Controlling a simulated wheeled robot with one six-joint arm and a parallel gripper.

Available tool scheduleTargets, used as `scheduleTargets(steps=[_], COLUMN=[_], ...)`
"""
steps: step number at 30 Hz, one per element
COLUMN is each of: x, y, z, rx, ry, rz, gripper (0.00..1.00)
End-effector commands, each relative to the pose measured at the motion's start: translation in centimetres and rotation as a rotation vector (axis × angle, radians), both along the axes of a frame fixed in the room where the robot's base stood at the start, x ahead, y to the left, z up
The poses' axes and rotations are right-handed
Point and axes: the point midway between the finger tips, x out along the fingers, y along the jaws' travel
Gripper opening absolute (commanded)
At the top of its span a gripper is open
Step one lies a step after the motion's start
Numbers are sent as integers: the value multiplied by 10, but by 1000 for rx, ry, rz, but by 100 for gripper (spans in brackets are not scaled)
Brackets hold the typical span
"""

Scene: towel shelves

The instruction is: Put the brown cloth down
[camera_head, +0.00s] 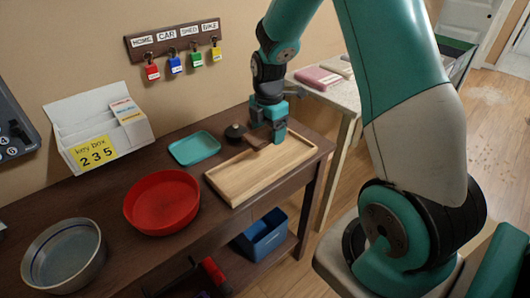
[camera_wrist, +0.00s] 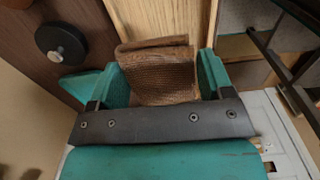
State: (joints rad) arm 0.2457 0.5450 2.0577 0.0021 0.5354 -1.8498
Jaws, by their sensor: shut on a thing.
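The brown cloth (camera_wrist: 158,75) is folded and held between the two teal fingers of my gripper (camera_wrist: 160,88) in the wrist view. In the head view my gripper (camera_head: 268,134) is at the far end of the wooden tray (camera_head: 230,189), with a small part of the brown cloth (camera_head: 257,142) showing beside it. The cloth is over the tray's back part. I cannot tell whether it touches the tray. The wooden tray also shows behind the cloth in the wrist view (camera_wrist: 145,20).
A white letter holder (camera_head: 99,125) is by the wall. The tray's front part is clear. A pale table (camera_head: 338,92) stands behind.

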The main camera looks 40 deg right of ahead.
Motion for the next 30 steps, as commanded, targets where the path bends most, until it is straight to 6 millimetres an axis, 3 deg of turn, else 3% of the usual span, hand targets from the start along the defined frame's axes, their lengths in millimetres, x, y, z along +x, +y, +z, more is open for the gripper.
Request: scheduleTargets(steps=[3,11,17,29,30], x=[-1,0,0,1,1], y=[1,0,1,2,2], z=[-26,-48,-76,-84,-83], rx=[1,0,1,0,0], ry=[4,1,2,-1,-1], rz=[0,0,0,3,2], gripper=[48,48,48,48,81])
